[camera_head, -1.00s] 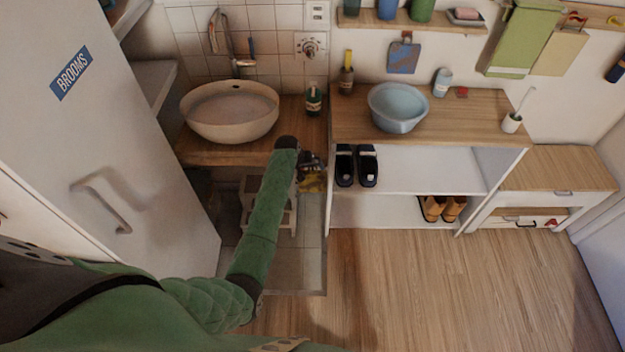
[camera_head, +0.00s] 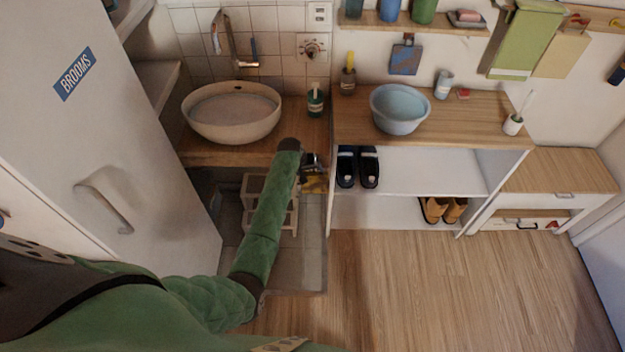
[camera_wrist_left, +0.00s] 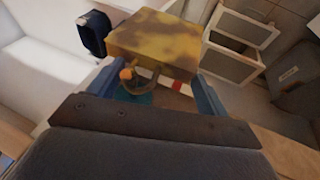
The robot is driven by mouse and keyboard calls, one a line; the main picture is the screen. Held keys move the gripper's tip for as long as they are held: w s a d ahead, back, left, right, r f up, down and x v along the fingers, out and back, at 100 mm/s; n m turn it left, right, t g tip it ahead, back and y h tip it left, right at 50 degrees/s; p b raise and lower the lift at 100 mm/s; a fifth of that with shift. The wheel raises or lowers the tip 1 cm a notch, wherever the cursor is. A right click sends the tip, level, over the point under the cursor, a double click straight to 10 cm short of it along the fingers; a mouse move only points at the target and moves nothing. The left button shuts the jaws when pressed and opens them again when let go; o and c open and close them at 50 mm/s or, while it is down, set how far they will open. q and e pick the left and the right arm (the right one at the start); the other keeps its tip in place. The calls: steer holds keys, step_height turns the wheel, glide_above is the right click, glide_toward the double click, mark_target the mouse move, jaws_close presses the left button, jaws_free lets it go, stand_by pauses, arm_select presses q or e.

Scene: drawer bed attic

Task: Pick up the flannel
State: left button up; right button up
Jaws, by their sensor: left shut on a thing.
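My left gripper (camera_head: 313,166) is under the wooden counter's front, left of the shoe shelf. It is shut on a mottled yellow-brown block-like thing (camera_head: 314,184). A green cloth (camera_head: 525,40) and a beige cloth (camera_head: 560,52) hang on the wall at right. My right gripper is not in view.
A wooden stool (camera_head: 285,220) stands beneath the basin (camera_head: 232,112). The white shelf (camera_head: 420,170) holds dark shoes (camera_head: 358,167) close to the gripper. A blue bowl (camera_head: 398,108) stands on the counter. The brooms cabinet (camera_head: 110,150) is at left. The floor at right is clear.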

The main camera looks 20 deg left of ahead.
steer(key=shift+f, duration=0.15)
arm_select(q)
steer(key=shift+r+b, duration=0.2)
steer(key=shift+b, duration=0.2)
steer(key=shift+s+d+r+b, duration=0.1)
steer(key=shift+s+r+b, duration=0.15)
steer(key=shift+s+b, duration=0.3)
steer(key=s+d+b, duration=0.2)
steer(key=s, duration=0.6)
steer(key=s+d+b, duration=0.2)
steer(key=s, duration=0.6)
steer(key=shift+d+r+b, duration=0.25)
steer(key=shift+d+b, duration=0.1)
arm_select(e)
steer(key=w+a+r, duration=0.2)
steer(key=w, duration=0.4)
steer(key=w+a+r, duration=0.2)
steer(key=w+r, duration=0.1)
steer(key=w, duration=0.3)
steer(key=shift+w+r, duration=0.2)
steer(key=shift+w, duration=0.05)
arm_select(q)
steer(key=shift+s, duration=0.1)
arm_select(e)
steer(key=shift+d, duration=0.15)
